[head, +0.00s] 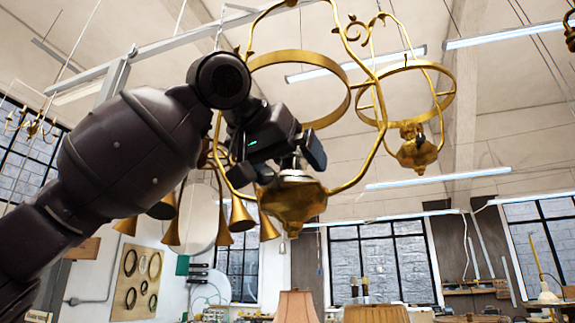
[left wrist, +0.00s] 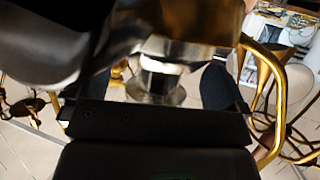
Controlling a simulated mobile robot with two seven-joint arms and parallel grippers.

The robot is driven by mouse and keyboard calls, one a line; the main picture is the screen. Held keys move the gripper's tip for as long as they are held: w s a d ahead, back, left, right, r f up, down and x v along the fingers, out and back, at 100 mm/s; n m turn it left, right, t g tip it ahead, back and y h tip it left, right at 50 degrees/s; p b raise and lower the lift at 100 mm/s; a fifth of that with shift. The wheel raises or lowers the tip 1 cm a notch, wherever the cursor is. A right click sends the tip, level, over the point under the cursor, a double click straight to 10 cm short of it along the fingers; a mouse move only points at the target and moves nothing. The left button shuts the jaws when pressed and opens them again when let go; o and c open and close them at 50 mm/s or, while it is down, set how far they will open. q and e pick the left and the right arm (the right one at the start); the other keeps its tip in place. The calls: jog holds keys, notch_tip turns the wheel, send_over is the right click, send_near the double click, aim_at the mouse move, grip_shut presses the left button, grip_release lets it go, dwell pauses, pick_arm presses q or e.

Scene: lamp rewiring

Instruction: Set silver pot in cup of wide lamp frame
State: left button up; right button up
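The near gold lamp frame (head: 377,140) hangs at the centre of the head view, with a wide ring at the top and a gold cup (head: 293,203) at the bottom. The silver pot (head: 294,174) shows at the cup's mouth and looks upright; how deep it sits is hidden. My left gripper (head: 298,150) is just above the cup, at the pot. In the left wrist view the silver pot (left wrist: 158,80) stands between two dark fingers, with gaps visible on both sides, so the gripper looks open around it. My right gripper is not in view.
A second gold lamp frame (head: 447,95) with its own cup (head: 417,155) hangs to the right, close behind. Gold horn-shaped shades (head: 240,215) hang left of the cup. Lampshades (head: 296,306) stand low in front. Open air lies below the near cup.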

pick_arm(q)
jog(key=b+v, duration=0.1)
jog(key=v, duration=0.9)
jog(key=shift+s+a+r+b, duration=0.2)
jog(key=shift+s+r+b, duration=0.1)
jog(key=shift+b, duration=0.1)
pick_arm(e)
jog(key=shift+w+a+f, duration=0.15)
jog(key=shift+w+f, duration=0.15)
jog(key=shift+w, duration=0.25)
pick_arm(q)
jog(key=shift+f, duration=0.1)
